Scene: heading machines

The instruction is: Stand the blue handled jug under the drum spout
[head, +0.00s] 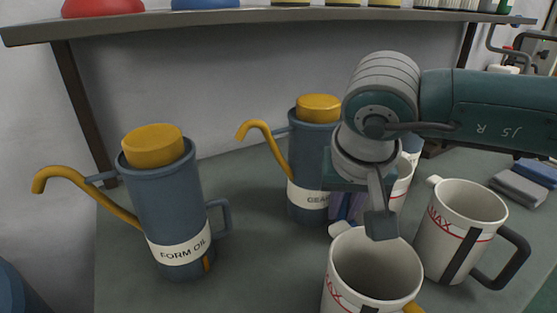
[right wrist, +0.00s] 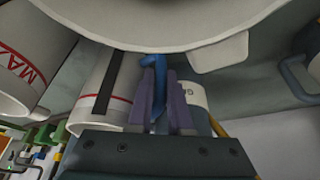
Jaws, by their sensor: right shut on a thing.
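My right gripper (head: 362,215) reaches down between the vessels and is shut on a blue handle (right wrist: 155,80), seen between its jaws in the right wrist view. The handle appears to belong to the white jug (right wrist: 108,92) beside the jaws, which has a red line and a dark strip. In the head view this jug (head: 404,188) is mostly hidden behind my gripper and wrist. I cannot tell whether it touches the table. No drum spout can be made out. My left gripper is not in view.
A white jug with a yellow handle (head: 375,272) stands in front of the gripper; another with a black handle (head: 462,232) stands right. Oil cans with yellow spouts, FORM OIL (head: 168,215) and a second (head: 305,150), stand left and behind. A shelf (head: 250,16) crosses above.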

